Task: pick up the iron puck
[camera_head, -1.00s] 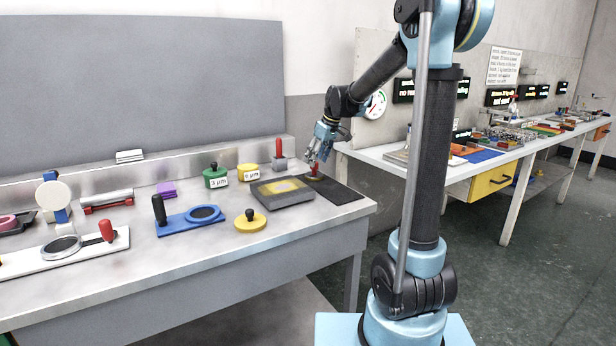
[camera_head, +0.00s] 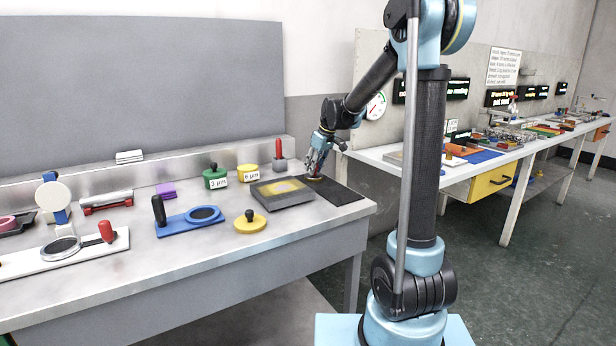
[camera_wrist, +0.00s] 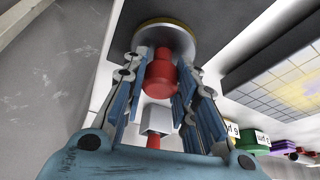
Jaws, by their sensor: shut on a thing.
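The iron puck (camera_wrist: 170,38) shows in the wrist view as a grey round disc with a yellowish rim and a red knob. My gripper (camera_wrist: 158,66) is shut on the red knob, with blue fingers on both sides of it. In the head view the puck (camera_head: 315,178) is small and partly hidden below my gripper (camera_head: 315,168). It is at the dark mat (camera_head: 345,192) near the bench's right end. I cannot tell whether it touches the mat.
A grey plate (camera_head: 290,199) with a yellow patch lies just left of the mat. A grey block with a red handle (camera_head: 279,149) stands behind. A yellow disc with a black knob (camera_head: 250,223) and a blue fixture (camera_head: 180,226) lie further left.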

